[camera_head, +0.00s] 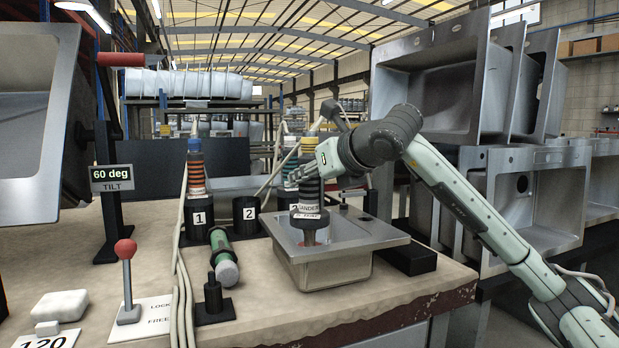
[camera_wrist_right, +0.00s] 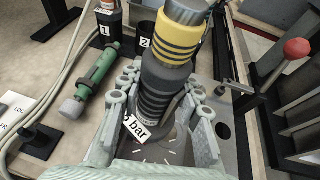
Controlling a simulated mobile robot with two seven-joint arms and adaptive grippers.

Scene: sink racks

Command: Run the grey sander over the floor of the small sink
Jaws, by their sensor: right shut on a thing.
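The grey sander (camera_head: 309,215) is upright in the grasp of my right gripper (camera_head: 312,170), with its lower end inside the small sink (camera_head: 345,272). The wrist view shows its dark ribbed body (camera_wrist_right: 165,85) with yellow bands between the fingers of my right gripper (camera_wrist_right: 160,105), which is shut on it. A white tag marked "bar" hangs at its side. The sander's lower end is partly hidden, and I cannot tell whether its pad touches the sink floor. My left gripper is not in view.
A tool with orange bands (camera_head: 196,170) stands in holder 1 (camera_head: 198,218), beside holder 2 (camera_head: 247,217). A green tool (camera_head: 223,257) lies left of the sink. A red-knobbed lever (camera_head: 125,252) stands at the front left. Cables run along the bench. Large sinks (camera_head: 530,200) are stacked at right.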

